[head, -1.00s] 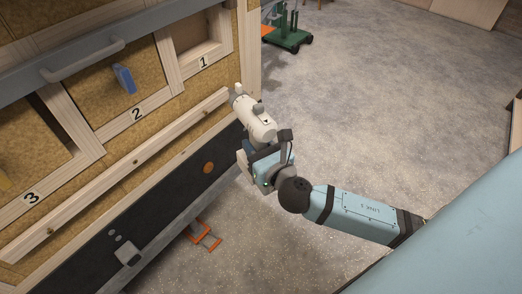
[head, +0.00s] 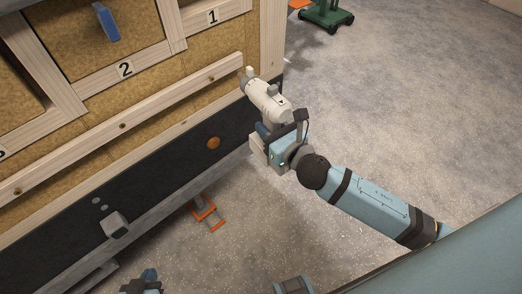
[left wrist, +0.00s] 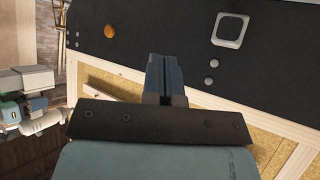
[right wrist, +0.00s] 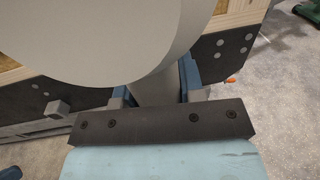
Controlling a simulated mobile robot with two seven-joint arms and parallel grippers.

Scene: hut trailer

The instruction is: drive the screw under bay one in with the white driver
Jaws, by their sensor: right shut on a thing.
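The white driver (head: 270,103) points its nose at the right end of the wooden rail (head: 150,112), below bay one (head: 212,17). The nose is at or very near the rail; I cannot tell if it touches. The screw there cannot be made out clearly beside the nose. My right gripper (head: 263,132) is shut on the driver's grip; its blue fingers flank the grip in the right wrist view (right wrist: 158,85), where the pale driver body blocks much of the scene. My left gripper (head: 142,284) is low in front of the bench, its fingers together and empty in the left wrist view (left wrist: 165,75).
Brass screws (head: 123,125) sit along the rail further left. Below are a dark panel with an orange button (head: 213,143) and a grey square knob (head: 115,224). A blue object (head: 106,22) sticks out at bay two. Open floor (head: 400,110) lies right.

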